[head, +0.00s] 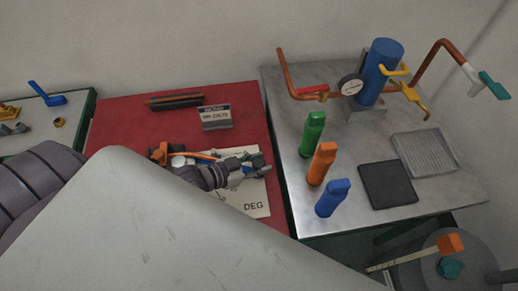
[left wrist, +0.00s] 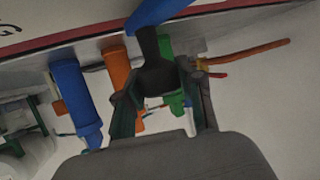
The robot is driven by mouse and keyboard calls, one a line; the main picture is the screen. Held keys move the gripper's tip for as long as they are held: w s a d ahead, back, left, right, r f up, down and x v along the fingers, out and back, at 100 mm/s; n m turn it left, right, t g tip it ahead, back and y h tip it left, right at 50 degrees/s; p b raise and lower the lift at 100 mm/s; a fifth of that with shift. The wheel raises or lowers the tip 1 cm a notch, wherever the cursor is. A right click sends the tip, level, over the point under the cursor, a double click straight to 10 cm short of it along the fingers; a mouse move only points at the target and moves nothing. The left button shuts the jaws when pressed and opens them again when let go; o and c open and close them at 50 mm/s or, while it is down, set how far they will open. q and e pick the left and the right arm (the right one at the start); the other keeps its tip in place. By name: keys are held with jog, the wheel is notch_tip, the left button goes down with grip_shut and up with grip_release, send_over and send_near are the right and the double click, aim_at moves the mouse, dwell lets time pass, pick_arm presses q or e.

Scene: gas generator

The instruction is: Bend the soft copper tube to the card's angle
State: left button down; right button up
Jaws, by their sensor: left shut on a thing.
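The orange copper tube (head: 200,155) lies across the bending tool on the red mat in the head view, partly hidden by my left arm. The white card (head: 255,208) marked "DEG" lies beneath; its angle figure is covered. My left gripper (head: 256,165) is over the card's upper part, at the tube's right end. In the left wrist view my left gripper (left wrist: 160,105) is shut on a black grip (left wrist: 157,70) with a blue bar (left wrist: 150,14) joined above it, seemingly the bender's handle. The tube's present bend cannot be read. My right gripper is not in view.
A small sign (head: 214,117) and dark rods (head: 174,101) lie at the mat's back. On the metal table to the right stand green (head: 312,134), orange (head: 321,164) and blue (head: 332,198) bottle-like objects, a blue cylinder (head: 380,72) with copper piping, and a black pad (head: 387,185).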

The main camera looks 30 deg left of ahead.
pick_arm(q)
jog(key=c, duration=0.7)
grip_release()
jog(key=v, duration=1.2)
jog(key=shift+s, duration=0.1)
